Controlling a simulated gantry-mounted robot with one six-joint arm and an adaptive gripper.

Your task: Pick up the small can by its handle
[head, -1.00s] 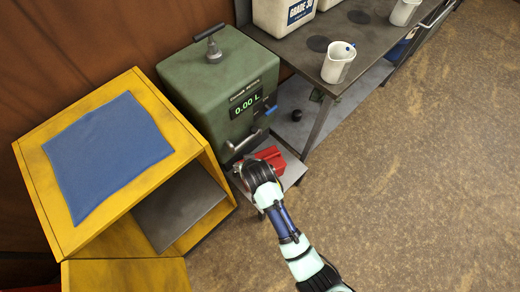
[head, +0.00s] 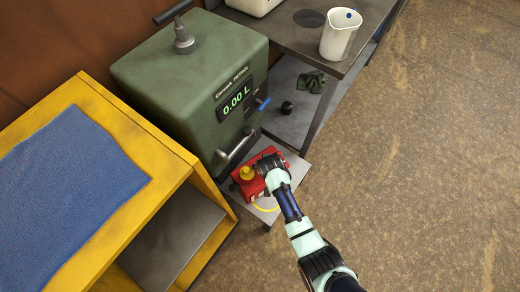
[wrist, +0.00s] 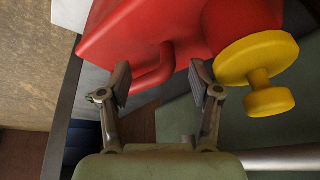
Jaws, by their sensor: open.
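The small can (head: 249,186) is red with a yellow cap (head: 246,173). It stands on a small grey shelf (head: 293,172) in front of the green pump. In the wrist view the can's red body (wrist: 125,30) fills the top and its yellow cap (wrist: 262,75) is at the right. Its red handle (wrist: 153,75) lies between my gripper's (wrist: 160,82) two fingers, with gaps on both sides. The gripper is open and holds nothing. In the head view my gripper (head: 270,167) is at the can's right side, its fingers largely hidden.
The green pump (head: 190,80) reads 0.00 L; its lever (head: 238,146) juts out just above the can. A yellow cabinet (head: 165,180) with a blue cloth (head: 70,185) stands at the left. A workbench (head: 300,38) with a white jug (head: 340,35) is behind. The floor at the right is clear.

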